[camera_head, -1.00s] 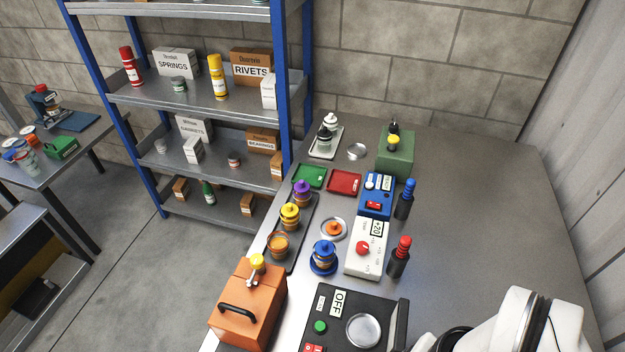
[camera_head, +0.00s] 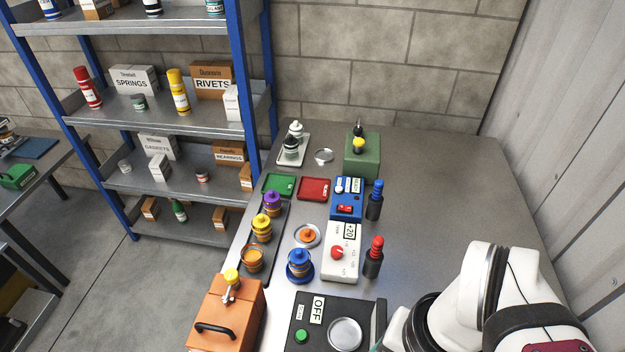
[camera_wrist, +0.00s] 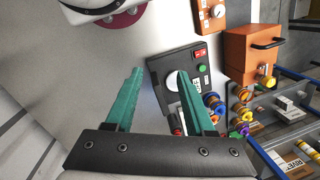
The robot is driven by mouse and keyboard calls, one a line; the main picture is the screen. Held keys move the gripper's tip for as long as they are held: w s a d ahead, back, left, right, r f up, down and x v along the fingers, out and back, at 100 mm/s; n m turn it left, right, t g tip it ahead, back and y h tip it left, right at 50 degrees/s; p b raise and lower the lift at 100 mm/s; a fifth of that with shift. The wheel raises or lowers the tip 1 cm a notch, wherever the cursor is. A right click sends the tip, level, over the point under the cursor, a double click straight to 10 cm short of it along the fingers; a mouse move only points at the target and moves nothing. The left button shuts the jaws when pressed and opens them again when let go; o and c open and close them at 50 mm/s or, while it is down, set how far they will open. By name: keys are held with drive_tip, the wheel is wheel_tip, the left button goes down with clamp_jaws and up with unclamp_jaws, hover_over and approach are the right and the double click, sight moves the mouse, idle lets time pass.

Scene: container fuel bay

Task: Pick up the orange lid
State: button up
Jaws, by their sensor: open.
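The orange lid (camera_head: 309,235) lies on a small pale round dish (camera_head: 299,243) on the bench, between the dark tray of jars and the white box with a red knob. An orange jar (camera_head: 252,260) with no lid on it stands at the near end of that dark tray. My gripper (camera_wrist: 160,72) is open and empty in the wrist view, its two teal fingers spread above the bench, well apart from the lid. In the head view only my white arm shows clearly, at the bottom right.
A blue-lidded jar (camera_head: 300,265) stands close in front of the lid. The white box (camera_head: 341,262) and a red-topped bottle (camera_head: 374,258) stand to its right. A black OFF panel (camera_head: 300,312) and an orange case (camera_head: 228,308) are nearer. The right bench is clear.

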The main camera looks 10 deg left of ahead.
drive_tip(key=w+a+r+n, duration=0.1)
drive_tip(key=w+r+n, duration=0.25)
drive_tip(key=w, duration=0.35)
drive_tip(key=w+a+r+n, duration=0.1)
drive_tip(key=w+r+n, duration=0.1)
drive_tip(key=w+n, duration=0.35)
drive_tip(key=n+h, duration=0.2)
drive_tip(key=n, duration=1.4)
hover_over(308, 230)
wheel_tip(308, 230, down, 12)
drive_tip(key=r, duration=0.1)
wheel_tip(308, 230, down, 16)
drive_tip(key=shift+f, duration=0.25)
clamp_jaws()
